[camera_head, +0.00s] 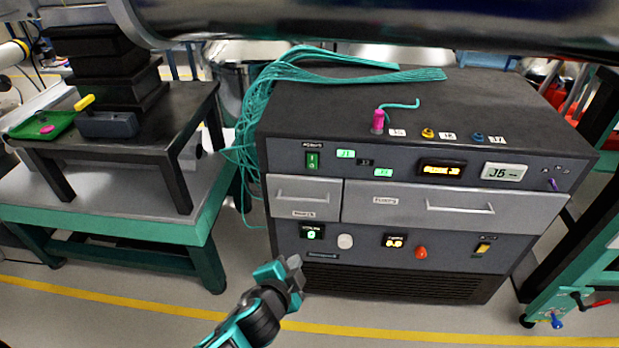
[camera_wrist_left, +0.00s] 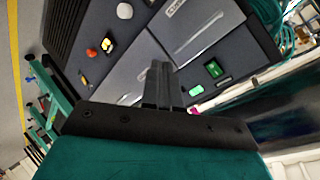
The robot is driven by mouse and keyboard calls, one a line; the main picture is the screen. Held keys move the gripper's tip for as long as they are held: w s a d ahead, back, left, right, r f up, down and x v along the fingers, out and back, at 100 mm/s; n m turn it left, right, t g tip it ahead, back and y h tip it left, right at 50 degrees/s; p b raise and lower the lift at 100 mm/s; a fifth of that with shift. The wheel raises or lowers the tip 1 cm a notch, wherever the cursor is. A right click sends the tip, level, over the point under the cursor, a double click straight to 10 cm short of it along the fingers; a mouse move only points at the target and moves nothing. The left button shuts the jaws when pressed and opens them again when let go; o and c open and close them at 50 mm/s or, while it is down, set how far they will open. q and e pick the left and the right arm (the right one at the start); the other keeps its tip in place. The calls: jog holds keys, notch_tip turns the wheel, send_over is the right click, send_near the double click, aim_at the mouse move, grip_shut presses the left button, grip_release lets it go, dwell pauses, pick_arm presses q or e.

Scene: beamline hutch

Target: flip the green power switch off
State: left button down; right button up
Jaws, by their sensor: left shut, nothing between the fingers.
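In the left wrist view the green switch (camera_wrist_left: 214,69) shows just right of the fingers. My left gripper (camera_head: 292,266) is shut and empty, low in front of the cabinet's lower left corner, below the switch and apart from it. Its closed fingers (camera_wrist_left: 160,68) point toward the cabinet front in the left wrist view. My right gripper is not in either view.
Two grey drawers (camera_head: 455,208) cross the cabinet's middle; a white knob (camera_head: 345,241) and red button (camera_head: 421,252) sit below. Teal cables (camera_head: 262,100) hang over its left side. A pink plug (camera_head: 378,121) stands on top. A dark table (camera_head: 140,140) is at left.

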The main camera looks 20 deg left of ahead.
pick_arm(q)
jog(key=w+r+m+t+y, duration=0.1)
jog(key=w+r+m, duration=0.1)
jog(key=w, duration=0.3)
jog(key=w+a+r+m+t+y+b, duration=0.1)
jog(key=w+r+m+t+y, duration=0.1)
jog(key=w+r, duration=0.3)
jog(key=shift+a+m+t, duration=0.25)
jog(key=shift+m+t, duration=0.05)
jog(key=shift+m, duration=0.2)
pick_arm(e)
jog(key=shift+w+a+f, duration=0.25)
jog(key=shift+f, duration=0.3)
pick_arm(q)
jog(key=shift+w+r, duration=0.1)
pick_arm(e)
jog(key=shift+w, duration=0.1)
